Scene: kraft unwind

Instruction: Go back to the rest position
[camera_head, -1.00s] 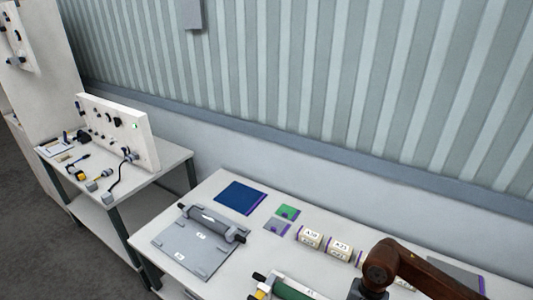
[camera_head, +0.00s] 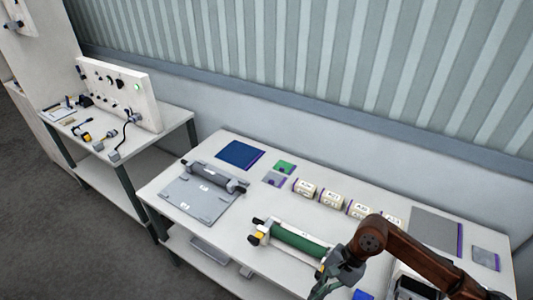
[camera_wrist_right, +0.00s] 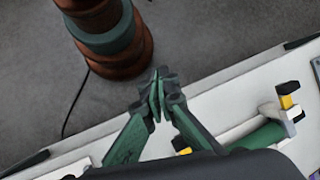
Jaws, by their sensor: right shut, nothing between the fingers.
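My right arm enters the head view from the lower right. Its green-fingered gripper (camera_head: 326,287) hangs by the front of the long table (camera_head: 215,222), close to the right end of a green roller in a white-and-yellow holder (camera_head: 298,241). In the right wrist view the fingers (camera_wrist_right: 158,92) are shut together with nothing between them, and their tips show against the floor past the table edge. The roller (camera_wrist_right: 262,136) shows to their right there. My left gripper is not in view.
A grey plate with a roller (camera_head: 195,198), a blue pad (camera_head: 238,154), small green and grey pads, and a row of labelled white rolls (camera_head: 331,197) lie on the table. A side table (camera_head: 166,131) with an upright panel (camera_head: 118,95) stands at left. Grey floor (camera_head: 45,215) is open in front.

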